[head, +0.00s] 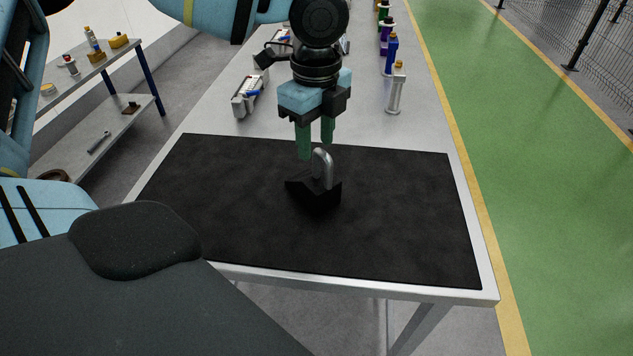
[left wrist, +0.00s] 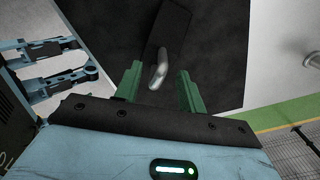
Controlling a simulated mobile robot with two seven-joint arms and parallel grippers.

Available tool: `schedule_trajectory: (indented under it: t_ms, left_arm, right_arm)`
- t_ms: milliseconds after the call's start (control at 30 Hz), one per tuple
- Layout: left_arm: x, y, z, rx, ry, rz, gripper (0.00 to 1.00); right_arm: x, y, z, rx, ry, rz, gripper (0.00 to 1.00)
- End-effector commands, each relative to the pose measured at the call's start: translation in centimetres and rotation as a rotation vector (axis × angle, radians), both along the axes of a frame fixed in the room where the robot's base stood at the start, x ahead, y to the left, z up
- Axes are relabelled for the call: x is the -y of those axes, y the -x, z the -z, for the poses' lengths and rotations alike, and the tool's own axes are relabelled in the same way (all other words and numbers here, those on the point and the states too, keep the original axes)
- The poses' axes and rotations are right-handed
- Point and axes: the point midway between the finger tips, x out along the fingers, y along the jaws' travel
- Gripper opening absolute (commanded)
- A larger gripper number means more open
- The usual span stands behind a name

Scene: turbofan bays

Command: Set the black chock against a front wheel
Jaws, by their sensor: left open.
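The black chock (head: 314,194) sits on the black mat (head: 400,215) on the near end of a long table. A grey loop handle (head: 322,168) stands up from its top. My left gripper (head: 315,152) points down just above and behind the handle, its green fingers apart and empty. In the left wrist view the chock (left wrist: 168,35) and its handle (left wrist: 158,70) lie ahead of the open fingers (left wrist: 160,90), with the handle roughly between them. No wheel shows in either view. My right gripper does not show.
Behind the mat stand a grey tool caddy (head: 250,92) and several bottles, including a clear one with an orange cap (head: 396,88). A shelf bench (head: 95,70) with small items is at the left. A green walkway (head: 530,130) runs clear along the right.

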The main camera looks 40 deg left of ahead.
Motion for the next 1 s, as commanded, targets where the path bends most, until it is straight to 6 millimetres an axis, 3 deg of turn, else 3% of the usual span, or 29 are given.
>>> schedule_trajectory:
  t_ms: [233,600,867,1000]
  left_arm:
    - [0.0,0.0,1.0,-0.001,0.001,0.0,0.4]
    - [-0.3,-0.2,5.4,-0.001,0.0,-0.001,0.4]
    - [-0.3,-0.2,5.7,0.001,0.0,-0.001,0.4]
    - [-0.3,-0.2,5.7,0.001,0.0,-0.001,0.24]
  right_arm:
    - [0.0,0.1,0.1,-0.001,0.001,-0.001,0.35]
    - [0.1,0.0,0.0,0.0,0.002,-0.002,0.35]
    - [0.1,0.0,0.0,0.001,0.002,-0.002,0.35]
    - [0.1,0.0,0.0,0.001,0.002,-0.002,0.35]
